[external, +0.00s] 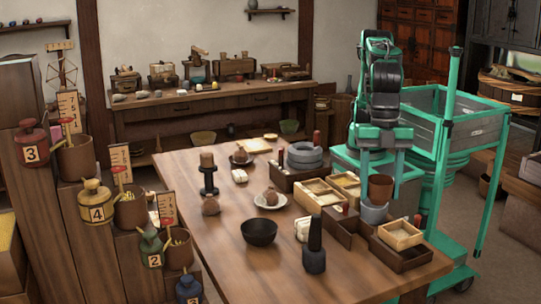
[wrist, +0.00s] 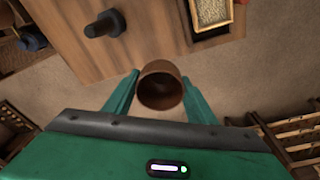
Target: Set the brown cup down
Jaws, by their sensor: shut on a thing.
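The brown cup (external: 380,188) is upright between the two green fingers of my gripper (external: 381,168), at the right side of the table in the external view. In the wrist view the cup (wrist: 160,90) shows its open, dark inside, and the fingers of my gripper (wrist: 161,78) touch its sides. My gripper is shut on it. A grey-blue vessel (external: 374,213) shows just below the cup in the external view; I cannot tell whether they touch. In the wrist view the cup appears against the floor, just outside the table edge.
The wooden table (external: 190,240) carries a dark bowl (external: 259,232), a white plate (external: 270,201), a dark bottle-shaped object (external: 314,250) and a wooden box of pale grain (external: 400,234), also in the wrist view (wrist: 212,13). Its front left is clear. Stepped shelves (external: 120,240) stand left.

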